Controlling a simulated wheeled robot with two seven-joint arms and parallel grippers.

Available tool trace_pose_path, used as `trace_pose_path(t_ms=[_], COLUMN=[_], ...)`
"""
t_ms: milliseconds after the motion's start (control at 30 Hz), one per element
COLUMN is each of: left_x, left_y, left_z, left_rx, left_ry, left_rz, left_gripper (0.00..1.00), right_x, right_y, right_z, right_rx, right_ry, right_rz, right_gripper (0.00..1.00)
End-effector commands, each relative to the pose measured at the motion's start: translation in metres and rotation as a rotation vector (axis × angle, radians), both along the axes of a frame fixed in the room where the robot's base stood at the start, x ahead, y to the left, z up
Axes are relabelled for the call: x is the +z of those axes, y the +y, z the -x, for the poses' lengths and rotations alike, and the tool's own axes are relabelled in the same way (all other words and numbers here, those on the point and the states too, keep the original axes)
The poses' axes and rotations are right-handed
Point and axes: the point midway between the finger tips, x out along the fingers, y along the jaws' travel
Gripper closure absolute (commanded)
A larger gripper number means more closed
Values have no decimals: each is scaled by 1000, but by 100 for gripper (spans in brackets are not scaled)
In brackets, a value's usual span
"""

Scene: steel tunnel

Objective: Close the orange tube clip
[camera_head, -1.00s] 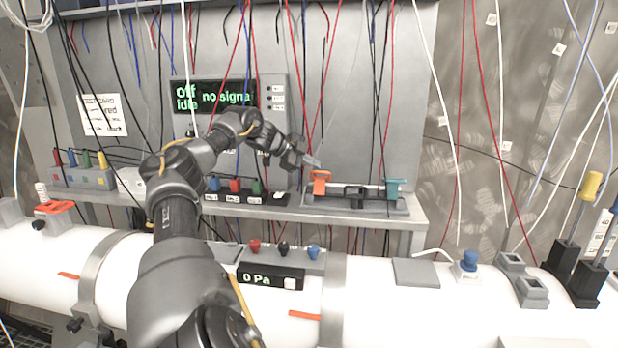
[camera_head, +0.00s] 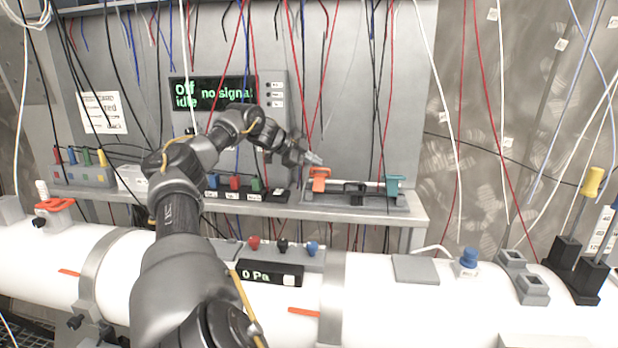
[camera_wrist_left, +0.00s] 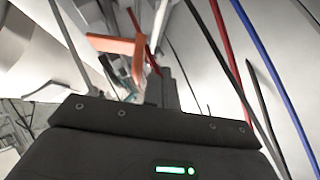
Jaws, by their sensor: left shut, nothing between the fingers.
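The orange tube clip (camera_head: 319,178) stands at the left end of a grey holder (camera_head: 355,203) on the shelf. In the left wrist view the orange clip (camera_wrist_left: 122,50) shows just beyond the fingers, its top arm sticking out to the left. My left gripper (camera_head: 314,159) is shut and empty, its tip just above the clip in the head view. In the left wrist view the shut fingers (camera_wrist_left: 168,90) point toward the clip; I cannot tell whether they touch it. My right gripper is not in view.
A teal clip (camera_head: 393,186) stands at the holder's right end, with a black part (camera_head: 354,194) between. Red and black wires hang around the gripper. Coloured plugs (camera_head: 235,184) sit left of the holder. A white pipe (camera_head: 370,290) runs along the front.

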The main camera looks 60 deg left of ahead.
Motion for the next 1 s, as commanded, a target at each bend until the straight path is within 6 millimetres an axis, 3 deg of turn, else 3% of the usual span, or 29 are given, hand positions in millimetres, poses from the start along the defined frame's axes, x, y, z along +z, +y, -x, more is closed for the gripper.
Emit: trace_pose_path(t_ms=[333,1000], left_x=[2,27], left_y=[0,-5], left_z=[0,-1], left_rx=[0,-4], left_ry=[0,-1], left_rz=[0,-1], left_gripper=[100,100], right_x=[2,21], right_y=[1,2], right_z=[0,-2], right_rx=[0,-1], right_ry=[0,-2], right_rz=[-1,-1], right_gripper=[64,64])
